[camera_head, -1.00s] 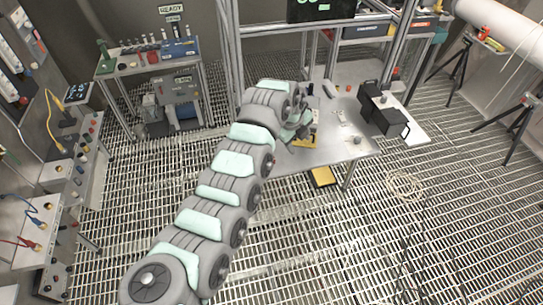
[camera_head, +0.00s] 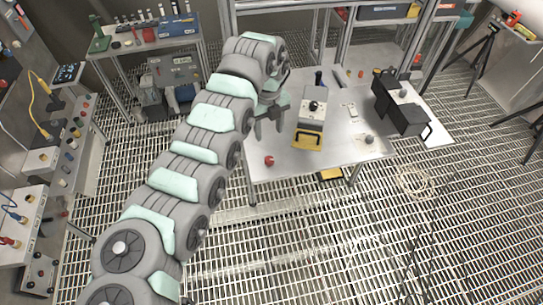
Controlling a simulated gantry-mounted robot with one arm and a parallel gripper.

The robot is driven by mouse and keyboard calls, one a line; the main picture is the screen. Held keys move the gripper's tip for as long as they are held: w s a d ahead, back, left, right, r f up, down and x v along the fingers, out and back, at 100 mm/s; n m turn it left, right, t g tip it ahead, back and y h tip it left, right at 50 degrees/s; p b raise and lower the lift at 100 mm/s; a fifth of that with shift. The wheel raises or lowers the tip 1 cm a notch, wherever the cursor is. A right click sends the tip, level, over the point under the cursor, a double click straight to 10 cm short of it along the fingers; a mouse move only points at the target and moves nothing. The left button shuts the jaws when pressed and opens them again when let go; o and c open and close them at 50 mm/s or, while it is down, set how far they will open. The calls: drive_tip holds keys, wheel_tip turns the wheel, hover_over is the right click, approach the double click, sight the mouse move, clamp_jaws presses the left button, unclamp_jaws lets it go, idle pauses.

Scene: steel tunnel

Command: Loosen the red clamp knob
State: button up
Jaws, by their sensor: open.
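A small round red knob (camera_head: 269,160) sits near the front left corner of the steel table (camera_head: 350,148). It looks like the red clamp knob, but it is too small to make out any clamp under it. My gripper (camera_head: 268,130) is above the left part of the table, fingers pointing down. It is open and empty, with its fingertips above and behind the knob in the picture, apart from it. My arm runs up from the lower left and does not cover the knob.
A grey device with a black knob and yellow base (camera_head: 307,140) stands right of my gripper. A black box with a handle (camera_head: 400,112) lies at the table's right. Frame posts (camera_head: 325,40) rise behind. A coiled cable (camera_head: 415,182) lies on the grating floor.

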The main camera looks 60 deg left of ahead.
sight(269, 159)
wheel_tip(269, 159, down, 14)
drive_tip(key=shift+f, duration=0.1)
idle(0.5)
drive_tip(key=shift+c, duration=0.4)
clamp_jaws()
